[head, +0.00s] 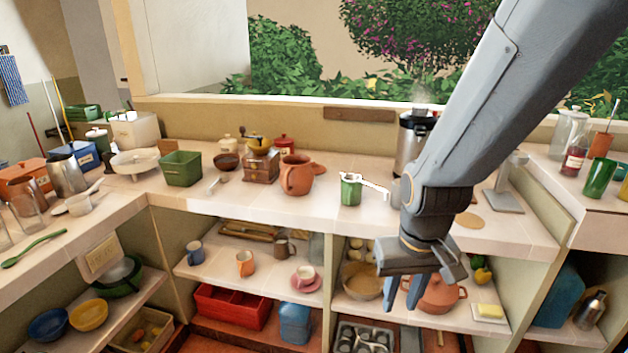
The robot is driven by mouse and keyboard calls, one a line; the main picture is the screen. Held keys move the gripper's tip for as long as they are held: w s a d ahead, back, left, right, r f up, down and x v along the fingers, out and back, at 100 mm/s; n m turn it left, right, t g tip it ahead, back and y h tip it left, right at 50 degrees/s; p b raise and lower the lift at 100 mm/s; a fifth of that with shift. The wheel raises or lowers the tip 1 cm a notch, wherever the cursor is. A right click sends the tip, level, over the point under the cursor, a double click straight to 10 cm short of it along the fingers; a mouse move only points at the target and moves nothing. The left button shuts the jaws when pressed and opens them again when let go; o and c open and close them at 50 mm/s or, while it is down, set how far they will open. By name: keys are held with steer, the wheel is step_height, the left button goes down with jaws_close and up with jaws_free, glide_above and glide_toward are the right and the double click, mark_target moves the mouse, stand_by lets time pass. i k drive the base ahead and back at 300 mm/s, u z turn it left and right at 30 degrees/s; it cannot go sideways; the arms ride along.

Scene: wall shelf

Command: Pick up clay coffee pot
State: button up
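A round clay pot (297,176) with a side handle stands upright on the tiled counter, left of centre; it looks like the clay coffee pot. A flat clay-coloured disc, perhaps its lid, shows just behind it to the right. My gripper (403,293) points down in front of the shelf at the right. Its two blue fingers are apart with nothing visible between them. It is well to the right of the pot and lower, not touching it. Behind the gripper, a wide, lidded clay pot (440,296) on the lower shelf is partly hidden.
A coffee grinder (261,166) stands close left of the clay pot. A green cup (350,189) with a pale handle stands to its right. A tall metal flask (409,146) is behind my arm. The counter's front edge (250,208) before the pot is mostly clear.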

mark_target(296, 175)
steer(key=u, duration=1.3)
steer(key=i, duration=1.9)
steer(key=z, duration=2.95)
